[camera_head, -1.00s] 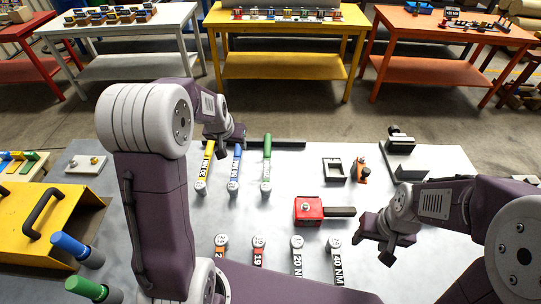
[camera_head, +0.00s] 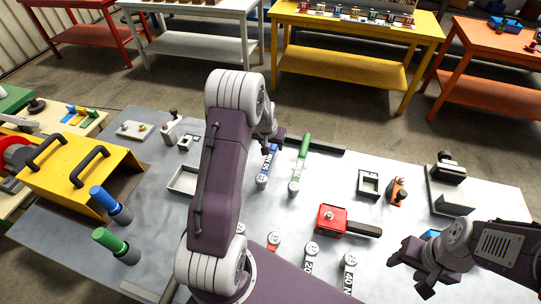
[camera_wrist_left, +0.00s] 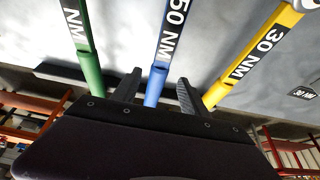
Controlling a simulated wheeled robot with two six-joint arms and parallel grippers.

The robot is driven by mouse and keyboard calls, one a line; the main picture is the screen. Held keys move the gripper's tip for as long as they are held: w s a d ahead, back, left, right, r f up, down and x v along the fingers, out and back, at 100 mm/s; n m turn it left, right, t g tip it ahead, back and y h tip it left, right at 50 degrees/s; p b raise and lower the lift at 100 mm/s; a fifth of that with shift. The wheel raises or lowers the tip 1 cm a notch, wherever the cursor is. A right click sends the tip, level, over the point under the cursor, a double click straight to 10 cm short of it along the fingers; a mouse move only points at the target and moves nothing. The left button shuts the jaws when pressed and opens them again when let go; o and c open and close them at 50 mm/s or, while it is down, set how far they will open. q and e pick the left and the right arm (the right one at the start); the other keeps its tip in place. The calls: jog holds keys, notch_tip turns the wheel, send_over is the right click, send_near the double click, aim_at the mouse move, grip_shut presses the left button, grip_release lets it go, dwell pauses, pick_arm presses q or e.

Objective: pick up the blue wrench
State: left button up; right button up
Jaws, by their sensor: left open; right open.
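The blue wrench (camera_head: 268,162) lies on the grey table, its round head toward me and its handle pointing away. In the left wrist view its blue handle (camera_wrist_left: 157,84), marked 50 NM, runs between the two fingers of my left gripper (camera_wrist_left: 156,90). That gripper (camera_head: 271,147) is open at the handle end, with a gap on both sides of the handle; I cannot tell how far down around it the fingers reach. My right gripper (camera_head: 412,268) is open and empty over the table's right front.
The green wrench (camera_head: 304,148) and yellow wrench (camera_wrist_left: 258,60) lie close on either side. A dark bar (camera_head: 325,148) lies near the handle ends. A red block (camera_head: 331,218), a square frame (camera_head: 369,182) and a yellow box (camera_head: 75,185) also stand here.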

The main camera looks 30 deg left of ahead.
aim_at(273, 147)
pick_arm(q)
jog(key=x, duration=0.2)
jog(key=shift+w+f, duration=0.1)
jog(key=shift+f, duration=0.25)
jog(key=shift+w+d+f, duration=0.1)
jog(key=shift+w+f, duration=0.25)
jog(key=shift+w, duration=0.05)
jog(key=shift+s+r, duration=0.1)
jog(key=shift+s, duration=0.05)
grip_shut()
dwell(0.6)
